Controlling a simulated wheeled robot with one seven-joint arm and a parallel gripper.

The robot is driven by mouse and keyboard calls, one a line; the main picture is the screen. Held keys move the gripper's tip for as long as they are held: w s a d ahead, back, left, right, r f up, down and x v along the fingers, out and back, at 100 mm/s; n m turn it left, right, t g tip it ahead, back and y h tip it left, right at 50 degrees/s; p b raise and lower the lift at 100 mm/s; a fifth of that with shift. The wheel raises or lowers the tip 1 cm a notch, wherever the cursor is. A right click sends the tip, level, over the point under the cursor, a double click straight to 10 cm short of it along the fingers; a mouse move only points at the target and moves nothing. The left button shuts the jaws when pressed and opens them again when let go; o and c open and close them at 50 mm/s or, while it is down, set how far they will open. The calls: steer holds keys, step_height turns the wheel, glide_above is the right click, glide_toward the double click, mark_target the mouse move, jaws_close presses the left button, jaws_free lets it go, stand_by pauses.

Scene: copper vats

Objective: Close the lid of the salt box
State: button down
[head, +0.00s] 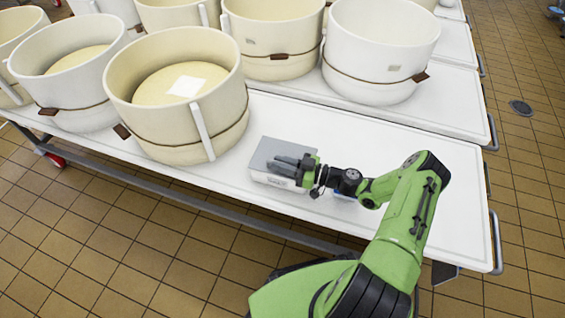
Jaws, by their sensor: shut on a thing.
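The salt box (266,179) stands on the white table near its front edge, a small pale box with a label on its front. Its grey lid (275,147) appears to lie over the top, flat or nearly so; I cannot tell whether a gap is left. My gripper (278,162) reaches over the lid from the right, its dark fingers pointing left along the top. It is shut on the lid, though the contact is hard to see. The fingers and wrist hide the right part of the box.
A large cream tub (222,140) stands just left of the box, with a pale square in it. More tubs, including a white tub (372,85), stand behind. The white table (440,190) is clear to the right. A bit of blue shows under my wrist.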

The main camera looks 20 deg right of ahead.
steer(key=shift+a, duration=0.1)
steer(key=c, duration=1.2)
jaws_free()
steer(key=shift+o, duration=0.2)
steer(key=p+v, duration=0.2)
steer(key=v, duration=1.3)
steer(key=shift+s+d, duration=0.2)
steer(key=shift+d, duration=0.15)
steer(key=shift+f, duration=0.1)
